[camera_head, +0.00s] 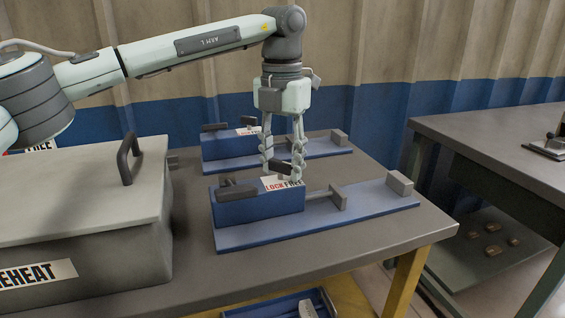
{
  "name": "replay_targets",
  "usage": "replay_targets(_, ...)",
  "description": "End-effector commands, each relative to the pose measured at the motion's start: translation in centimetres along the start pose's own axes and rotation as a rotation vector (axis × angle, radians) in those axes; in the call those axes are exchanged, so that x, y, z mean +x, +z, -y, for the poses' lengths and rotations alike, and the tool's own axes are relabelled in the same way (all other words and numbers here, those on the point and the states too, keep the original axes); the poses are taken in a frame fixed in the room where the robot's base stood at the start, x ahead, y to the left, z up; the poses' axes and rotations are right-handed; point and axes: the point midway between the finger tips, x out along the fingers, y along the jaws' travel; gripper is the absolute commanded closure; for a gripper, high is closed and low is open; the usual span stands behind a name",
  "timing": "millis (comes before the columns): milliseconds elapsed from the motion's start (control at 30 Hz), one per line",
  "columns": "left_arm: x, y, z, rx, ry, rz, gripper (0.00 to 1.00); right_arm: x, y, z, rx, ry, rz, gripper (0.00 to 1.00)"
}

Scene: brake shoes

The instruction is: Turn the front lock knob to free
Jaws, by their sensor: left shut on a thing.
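The front fixture is a blue block (258,207) on a long blue base plate (345,222). A white label (283,184) on the block's top reads LOCK in red and FREE beside it. The dark front lock knob (281,167) stands at the label. My left gripper (284,172) points straight down over it, its fingers shut on the knob and partly hiding it. Which word the knob points to is not clear. A second dark handle (237,190) sits on the block's left part. My right gripper is not in view.
A similar blue fixture (228,147) stands close behind. A grey box (80,215) with a lid handle and a PREHEAT-like label, partly cut off, stands at left. A second table (500,145) is at right. A blue tray (275,306) lies below the table's front edge.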

Motion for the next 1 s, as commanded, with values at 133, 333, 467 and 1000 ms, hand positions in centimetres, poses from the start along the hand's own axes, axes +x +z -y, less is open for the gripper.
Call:
replay_targets(133, 0.03, 0.01, 0.0, -0.049, 0.0, 0.0, 0.88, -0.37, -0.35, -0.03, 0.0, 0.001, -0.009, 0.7)
replay_targets(333, 0.02, 0.01, -0.02, -0.081, 0.0, 0.0, 0.88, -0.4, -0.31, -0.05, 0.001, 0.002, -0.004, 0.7)
replay_targets(467, 0.01, 0.01, -0.02, -0.087, 0.0, 0.0, 0.88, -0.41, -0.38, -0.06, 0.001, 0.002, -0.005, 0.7)
replay_targets(1000, 0.01, 0.0, -0.04, -0.086, 0.0, 0.0, 0.38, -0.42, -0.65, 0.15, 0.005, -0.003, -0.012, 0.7)
